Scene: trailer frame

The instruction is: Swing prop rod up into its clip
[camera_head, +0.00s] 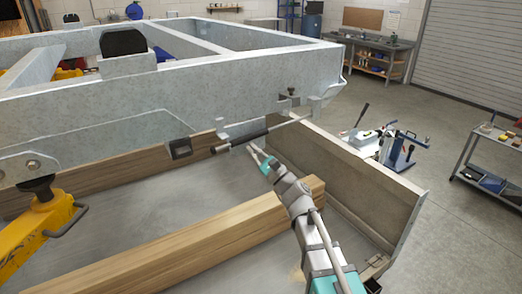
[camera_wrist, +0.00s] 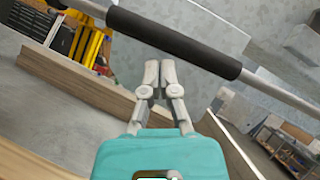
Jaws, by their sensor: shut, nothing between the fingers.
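The prop rod (camera_head: 289,124) is a thin grey bar with a dark sleeve (camera_head: 238,141), lying slightly tilted along the trailer's grey side beam. In the wrist view the sleeve (camera_wrist: 175,42) crosses the upper part of the picture, beyond my fingertips. My gripper (camera_head: 252,149) is shut and empty just below the sleeve; it also shows in the wrist view (camera_wrist: 160,66). I cannot tell whether the fingertips touch the rod. A small bracket with a dark knob (camera_head: 289,97) sits on the beam above the rod. A square dark-holed bracket (camera_head: 180,148) sits to the left. I cannot tell which is the clip.
A wooden beam (camera_head: 200,245) lies in front, left of my arm. A tan panel (camera_head: 350,185) stands right of my gripper. A yellow jack (camera_head: 35,232) supports the frame at left. A tool cart (camera_head: 490,160) and workbench (camera_head: 375,55) stand farther off.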

